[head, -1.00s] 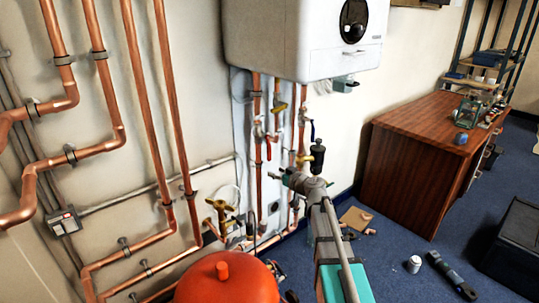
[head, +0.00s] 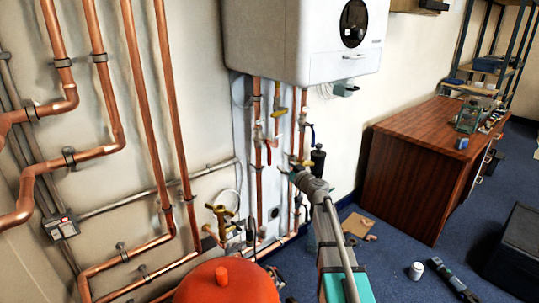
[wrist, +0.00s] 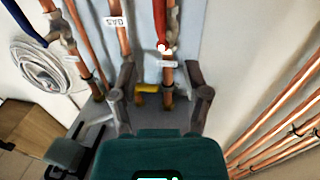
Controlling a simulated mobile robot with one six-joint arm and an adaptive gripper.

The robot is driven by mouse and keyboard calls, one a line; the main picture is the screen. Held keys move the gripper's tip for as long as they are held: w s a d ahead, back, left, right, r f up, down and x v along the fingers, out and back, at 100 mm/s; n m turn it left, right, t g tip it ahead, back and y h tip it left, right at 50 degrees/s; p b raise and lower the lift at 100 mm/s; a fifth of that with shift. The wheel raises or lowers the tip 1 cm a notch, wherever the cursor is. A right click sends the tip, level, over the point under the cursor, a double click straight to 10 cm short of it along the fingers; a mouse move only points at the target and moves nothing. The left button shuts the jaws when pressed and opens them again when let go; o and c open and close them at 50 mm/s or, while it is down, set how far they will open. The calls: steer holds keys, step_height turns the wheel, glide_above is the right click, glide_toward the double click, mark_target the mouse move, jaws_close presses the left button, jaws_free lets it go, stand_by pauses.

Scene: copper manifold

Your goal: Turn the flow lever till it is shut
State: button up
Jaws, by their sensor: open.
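Several valve levers sit on the copper pipes under the boiler, and no flow label is readable. A red lever (head: 268,153) hangs down along a pipe in the head view. A red lever (wrist: 161,26) also shows at the top centre of the wrist view, beside a small white tag too blurred to read. My gripper (wrist: 160,82) is open and empty, with its fingers either side of that pipe in the picture, below the red lever.
The white boiler (head: 305,40) hangs above. A blue lever (head: 312,133) is to the right, and a pipe tagged GAS (wrist: 115,22) stands beside the red lever. A red vessel (head: 225,284) is at the front.

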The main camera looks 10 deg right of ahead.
mark_target(270, 154)
steer(key=x, duration=1.2)
steer(key=shift+w+a, duration=0.25)
steer(key=shift+w, duration=0.1)
steer(key=shift+c, duration=0.3)
jaws_close()
